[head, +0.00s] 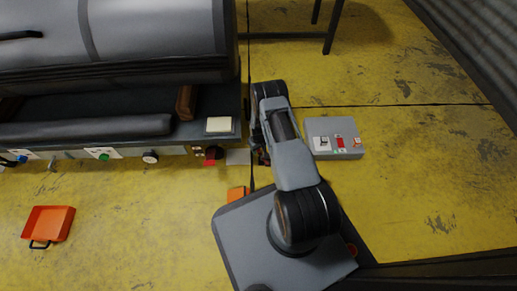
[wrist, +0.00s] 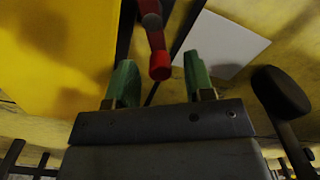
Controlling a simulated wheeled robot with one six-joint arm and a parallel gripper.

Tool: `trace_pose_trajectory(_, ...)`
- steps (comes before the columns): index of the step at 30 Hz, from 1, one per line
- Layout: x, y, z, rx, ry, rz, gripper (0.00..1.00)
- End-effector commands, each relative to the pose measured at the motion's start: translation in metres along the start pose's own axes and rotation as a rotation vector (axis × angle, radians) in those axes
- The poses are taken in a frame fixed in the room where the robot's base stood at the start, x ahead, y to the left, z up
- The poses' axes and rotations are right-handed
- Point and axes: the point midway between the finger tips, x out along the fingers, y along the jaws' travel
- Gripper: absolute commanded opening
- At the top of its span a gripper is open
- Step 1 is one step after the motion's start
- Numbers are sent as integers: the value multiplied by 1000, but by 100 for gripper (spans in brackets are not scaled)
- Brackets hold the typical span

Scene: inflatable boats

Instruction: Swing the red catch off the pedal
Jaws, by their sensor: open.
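In the wrist view the red catch (wrist: 158,58) is a bar with a red end, running down from the top edge. Its end shows between the two green fingertips of my gripper (wrist: 159,78), with a gap on each side. My gripper is open and holds nothing. A pale flat plate (wrist: 226,45), perhaps the pedal, lies to the right of the catch. In the head view a pale plate (head: 238,157) shows just left of my gripper (head: 262,157), which my arm mostly hides. I cannot make out the catch clearly there.
A dark bench with a control front (head: 150,155) stands at left. A grey switch box (head: 335,146) lies right of my arm. An orange tray (head: 48,223) is on the yellow floor at lower left. In the wrist view a dark rounded post (wrist: 281,92) stands at right.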

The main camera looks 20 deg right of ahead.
Motion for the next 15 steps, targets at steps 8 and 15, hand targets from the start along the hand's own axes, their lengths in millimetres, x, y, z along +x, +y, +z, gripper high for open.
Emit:
trace_pose_trajectory(8, 0, 0, 0, 0, 0, 0, 42)
trace_pose_trajectory(15, 0, 0, 0, 0, 0, 0, 19)
